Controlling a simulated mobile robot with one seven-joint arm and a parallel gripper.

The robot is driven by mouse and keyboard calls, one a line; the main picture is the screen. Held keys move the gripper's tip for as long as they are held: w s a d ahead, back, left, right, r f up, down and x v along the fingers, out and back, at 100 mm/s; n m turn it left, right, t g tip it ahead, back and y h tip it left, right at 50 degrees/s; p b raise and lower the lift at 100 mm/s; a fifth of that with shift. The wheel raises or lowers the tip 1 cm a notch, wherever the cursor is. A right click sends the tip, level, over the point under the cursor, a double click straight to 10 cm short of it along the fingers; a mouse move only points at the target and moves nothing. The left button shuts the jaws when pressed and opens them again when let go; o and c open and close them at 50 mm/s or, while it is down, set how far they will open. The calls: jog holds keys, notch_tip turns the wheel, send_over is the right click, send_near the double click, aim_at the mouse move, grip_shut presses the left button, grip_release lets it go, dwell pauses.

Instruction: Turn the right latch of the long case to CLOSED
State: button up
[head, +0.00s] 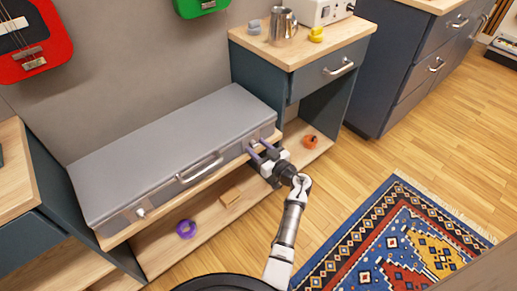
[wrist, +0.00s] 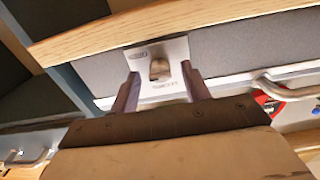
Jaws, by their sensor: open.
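The long grey case (head: 170,150) lies lid shut on a low wooden shelf, its metal front facing me. Its right latch (wrist: 160,70) shows in the wrist view as a small knob on a pale plate. The plate has lettering above and below the knob, too small to read surely. My gripper (head: 260,148) is at the case's right front in the head view. Its two purple fingers are open, one on each side of the knob, with gaps visible between them and the knob. The head view mostly hides this latch behind the fingers. The left latch (head: 140,212) is at the far left end.
The case's carry handle (head: 200,168) sticks out left of my gripper. A drawer cabinet (head: 315,80) stands close at the right. The lower shelf holds a purple ring (head: 186,229), a wooden block (head: 230,196) and an orange object (head: 310,142). Floor and a patterned rug (head: 390,240) lie in front.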

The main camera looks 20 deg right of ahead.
jog(key=shift+c, duration=0.4)
jog(key=c, duration=0.9)
jog(key=shift+r+n, duration=0.1)
jog(key=shift+n, duration=0.2)
jog(key=n+p, duration=0.2)
jog(key=n, duration=0.1)
jog(key=shift+n, duration=0.3)
jog(key=n+p, duration=0.1)
jog(key=n, duration=0.3)
jog(key=shift+n, duration=0.3)
jog(key=n+b, duration=0.1)
jog(key=n, duration=0.3)
jog(key=shift+n+b, duration=0.65)
jog(key=shift+n, duration=1.85)
